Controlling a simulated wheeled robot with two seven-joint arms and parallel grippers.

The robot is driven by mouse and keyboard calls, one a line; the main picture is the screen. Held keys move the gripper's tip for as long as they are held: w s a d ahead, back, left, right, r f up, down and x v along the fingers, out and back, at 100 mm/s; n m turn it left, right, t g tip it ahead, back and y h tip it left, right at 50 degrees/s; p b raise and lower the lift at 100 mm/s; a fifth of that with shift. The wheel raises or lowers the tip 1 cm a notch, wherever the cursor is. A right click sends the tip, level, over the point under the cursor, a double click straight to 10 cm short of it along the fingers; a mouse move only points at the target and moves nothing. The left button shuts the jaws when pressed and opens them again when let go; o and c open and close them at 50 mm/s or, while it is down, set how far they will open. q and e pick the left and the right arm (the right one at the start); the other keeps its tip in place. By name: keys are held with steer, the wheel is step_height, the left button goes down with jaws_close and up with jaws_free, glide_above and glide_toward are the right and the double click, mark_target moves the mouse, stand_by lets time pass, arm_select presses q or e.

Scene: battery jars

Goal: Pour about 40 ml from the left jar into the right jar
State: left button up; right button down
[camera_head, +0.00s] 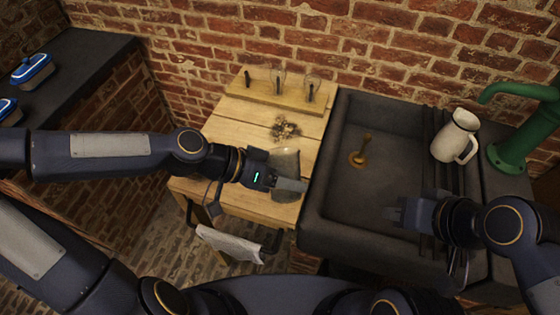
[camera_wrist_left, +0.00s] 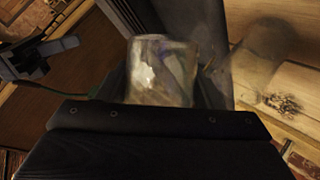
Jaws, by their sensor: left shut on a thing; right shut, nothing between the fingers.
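My left gripper (camera_head: 290,184) is shut on a clear glass jar (camera_wrist_left: 160,70), which fills the space in front of the fingers in the left wrist view. In the head view glass (camera_head: 286,160) shows just behind the fingers, over the right part of the wooden table. A second, hazy glass jar (camera_wrist_left: 258,50) shows beside the held one in the wrist view. I cannot tell which jar is the left one, nor the liquid levels. My right gripper (camera_head: 398,212) is shut and empty over the front right of the sink.
The dark sink (camera_head: 350,215) adjoins the wooden table (camera_head: 235,130). A brass drain piece (camera_head: 362,150), a cream jug (camera_head: 455,137) and a green pump (camera_head: 515,140) stand right. A dark pile (camera_head: 285,129) lies on the table before a rack (camera_head: 262,97) of small glasses. A cloth (camera_head: 230,245) hangs in front.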

stand_by(0.4)
arm_select(q)
steer(key=t+b, duration=0.1)
steer(key=f+m+t+b, duration=0.1)
steer(key=shift+s+f+m+b, duration=0.3)
steer(key=shift+s, duration=0.1)
steer(key=f+m+t+b, duration=0.1)
steer(key=f+b, duration=0.1)
steer(key=b, duration=0.1)
steer(key=f+m+t+b, duration=0.1)
steer(key=f+b, duration=0.2)
steer(key=f+t+b, duration=0.1)
steer(key=f+b, duration=0.2)
steer(key=shift+s+d+f+m, duration=0.1)
steer(key=shift+s+f+m, duration=0.1)
steer(key=shift+s+m, duration=0.2)
steer(key=shift+r, duration=0.1)
stand_by(0.3)
